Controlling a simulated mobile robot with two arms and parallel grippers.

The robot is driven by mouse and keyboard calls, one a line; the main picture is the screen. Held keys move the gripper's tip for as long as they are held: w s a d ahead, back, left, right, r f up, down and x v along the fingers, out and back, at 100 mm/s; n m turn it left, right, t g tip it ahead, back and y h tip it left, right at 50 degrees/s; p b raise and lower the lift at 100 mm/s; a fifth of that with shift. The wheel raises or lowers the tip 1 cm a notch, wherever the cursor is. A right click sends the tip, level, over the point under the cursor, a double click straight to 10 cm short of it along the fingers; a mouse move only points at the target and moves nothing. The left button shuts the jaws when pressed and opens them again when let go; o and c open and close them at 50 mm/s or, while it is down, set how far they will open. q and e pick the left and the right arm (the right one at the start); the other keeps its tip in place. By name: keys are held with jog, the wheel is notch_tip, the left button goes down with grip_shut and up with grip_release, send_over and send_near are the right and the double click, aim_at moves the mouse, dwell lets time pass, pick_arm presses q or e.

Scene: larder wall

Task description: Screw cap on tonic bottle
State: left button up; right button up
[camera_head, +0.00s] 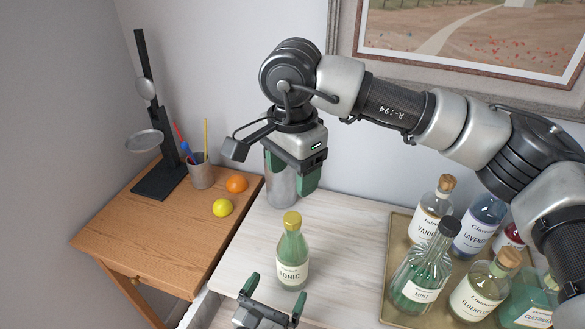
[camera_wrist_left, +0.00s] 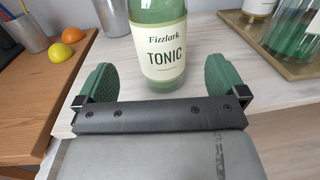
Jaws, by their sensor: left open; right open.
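The tonic bottle (camera_head: 293,262) stands upright on the pale worktop, green glass with a cream label. A gold-yellow cap (camera_head: 292,220) sits on its mouth; I cannot tell how tight it is. My left gripper (camera_head: 274,294) is open, low in front of the bottle. In the left wrist view the bottle (camera_wrist_left: 160,45) stands ahead, between the two green fingers in the picture, with its top out of frame. My right gripper (camera_head: 290,172) is open, behind and above the bottle, in front of a metal canister. No cap shows in it.
The metal canister (camera_head: 282,190) stands at the back by the wall. A tray (camera_head: 398,245) at right holds several bottles. At left, a wooden cabinet (camera_head: 150,235) bears a lemon (camera_head: 222,208), an orange (camera_head: 236,184), a pencil cup (camera_head: 201,172) and a dark stand (camera_head: 160,182). Worktop beside the tonic is clear.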

pick_arm(q)
jog(key=shift+v, duration=1.15)
